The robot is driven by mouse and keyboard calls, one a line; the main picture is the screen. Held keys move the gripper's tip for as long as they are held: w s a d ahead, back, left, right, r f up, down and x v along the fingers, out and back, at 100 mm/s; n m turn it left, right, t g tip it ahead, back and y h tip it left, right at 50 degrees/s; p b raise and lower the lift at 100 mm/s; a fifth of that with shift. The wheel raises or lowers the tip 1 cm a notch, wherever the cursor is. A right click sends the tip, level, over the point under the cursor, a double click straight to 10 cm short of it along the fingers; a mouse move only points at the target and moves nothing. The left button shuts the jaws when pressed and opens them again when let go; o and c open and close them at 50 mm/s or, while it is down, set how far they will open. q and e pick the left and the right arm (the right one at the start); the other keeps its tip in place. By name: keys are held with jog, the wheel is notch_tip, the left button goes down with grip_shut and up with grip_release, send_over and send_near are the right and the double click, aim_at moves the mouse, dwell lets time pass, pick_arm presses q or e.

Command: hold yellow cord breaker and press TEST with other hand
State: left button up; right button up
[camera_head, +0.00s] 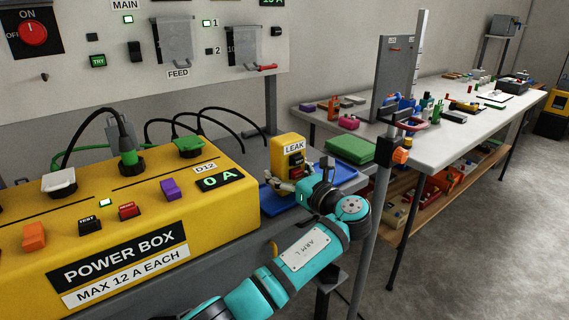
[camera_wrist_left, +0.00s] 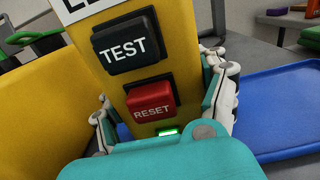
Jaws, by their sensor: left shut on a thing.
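The yellow cord breaker (camera_head: 283,150) stands upright at the right end of the power box, with a LEAK label on top. My left gripper (camera_head: 291,183) is shut around its lower body. In the left wrist view the breaker (camera_wrist_left: 84,48) shows a black TEST button (camera_wrist_left: 126,46), a red RESET button (camera_wrist_left: 152,102) and a lit green indicator (camera_wrist_left: 167,132). The fingers are at its two sides, below TEST, and leave both buttons uncovered. My right gripper is in neither view.
The yellow power box (camera_head: 222,228) with plugs, cables and its own buttons is to the left. A blue tray (camera_head: 340,173) lies beside the breaker. A metal post (camera_head: 376,210) stands to the right, before a long cluttered workbench (camera_head: 452,134).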

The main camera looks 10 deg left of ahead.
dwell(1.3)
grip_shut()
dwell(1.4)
